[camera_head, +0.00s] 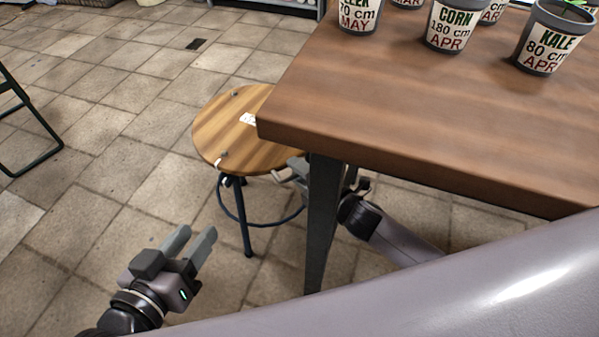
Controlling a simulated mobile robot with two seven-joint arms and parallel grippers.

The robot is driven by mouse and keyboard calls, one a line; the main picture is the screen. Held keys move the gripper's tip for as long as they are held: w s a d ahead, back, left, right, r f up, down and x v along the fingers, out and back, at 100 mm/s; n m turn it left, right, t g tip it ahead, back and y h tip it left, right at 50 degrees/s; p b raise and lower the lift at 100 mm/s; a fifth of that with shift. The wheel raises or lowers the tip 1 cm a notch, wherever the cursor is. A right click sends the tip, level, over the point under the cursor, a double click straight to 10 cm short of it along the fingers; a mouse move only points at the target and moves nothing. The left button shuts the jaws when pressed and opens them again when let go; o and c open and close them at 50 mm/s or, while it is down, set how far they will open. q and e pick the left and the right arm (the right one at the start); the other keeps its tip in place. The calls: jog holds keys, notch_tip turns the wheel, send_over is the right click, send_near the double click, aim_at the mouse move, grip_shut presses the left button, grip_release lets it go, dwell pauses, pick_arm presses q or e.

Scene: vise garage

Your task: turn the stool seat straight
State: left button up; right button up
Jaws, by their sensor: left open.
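The stool's round wooden seat (225,130) is left of the table, its right part hidden by the table corner. It has a white label (248,119), small knobs near its rim and a white mark (217,163) at its front-left edge. Dark legs and a foot ring (240,220) show below. My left gripper (195,240) is open and empty, low in front of the stool and apart from it. My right gripper (290,172) is by the seat's front-right rim, partly hidden behind the table leg; I cannot tell whether it touches the seat or how its jaws stand.
A wooden table (420,120) fills the right, with its dark leg (322,220) close to my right gripper. A dark frame (35,120) is at far left. The tiled floor between is mostly clear.

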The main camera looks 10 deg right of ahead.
grip_shut()
jog(key=shift+w+d+r+n+y+p, duration=0.15)
jog(key=shift+w+d+n+y+p, duration=0.15)
jog(key=shift+d+n+y+p, duration=0.15)
jog(key=shift+w+d+n+g+y, duration=0.25)
jog(key=shift+d+g+y, duration=0.15)
jog(key=shift+d, duration=0.25)
jog(key=shift+w+d, duration=0.1)
grip_release()
pick_arm(q)
jog(key=shift+w+d+r+g, duration=0.15)
jog(key=shift+d+g, duration=0.15)
jog(key=shift+d, duration=0.15)
